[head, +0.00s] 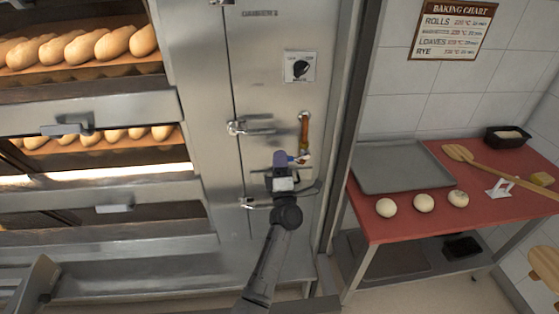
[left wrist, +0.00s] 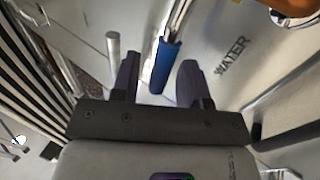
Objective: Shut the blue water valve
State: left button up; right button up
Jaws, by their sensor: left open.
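The blue water valve handle (left wrist: 165,65) shows in the left wrist view as a blue sleeve on a metal lever, beside the word WATER on the panel. In the head view only a small bit of blue (head: 292,158) shows at my gripper. My left gripper (head: 284,166) is open in front of the steel oven panel. In the left wrist view its two dark fingers (left wrist: 158,66) stand either side of the blue handle's end. I cannot tell whether they touch it. My right gripper is not in view.
An orange-handled lever (head: 304,130) sits just above my gripper on the panel. A dial (head: 300,67) is higher up. Door latches (head: 250,128) lie to the left. A red table (head: 390,222) with a grey tray (head: 400,168) and dough balls stands right.

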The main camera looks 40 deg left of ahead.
pick_arm(q)
jog(key=v, duration=1.2)
dwell(0.3)
jog(key=s+d+f+m+g+h, duration=0.1)
jog(key=s+d+f+m+h, duration=0.55)
jog(key=m+h, duration=0.45)
jog(key=s+d+f+m+g+h, duration=0.2)
jog(key=s+d+f+m+h, duration=0.4)
jog(key=m+h, duration=0.5)
jog(key=s+f+m+g+y, duration=0.25)
jog(key=s+m+g, duration=0.2)
jog(key=s, duration=0.65)
jog(key=s+f+m+g+y, duration=0.1)
jog(key=s+f+m+g, duration=0.3)
jog(key=s, duration=0.7)
notch_tip(320, 180, up, 36)
jog(key=g+p, duration=0.1)
jog(key=p, duration=3.4)
jog(key=shift+a+f+n, duration=0.15)
jog(key=shift+a+n, duration=0.2)
jog(key=shift+a, duration=0.05)
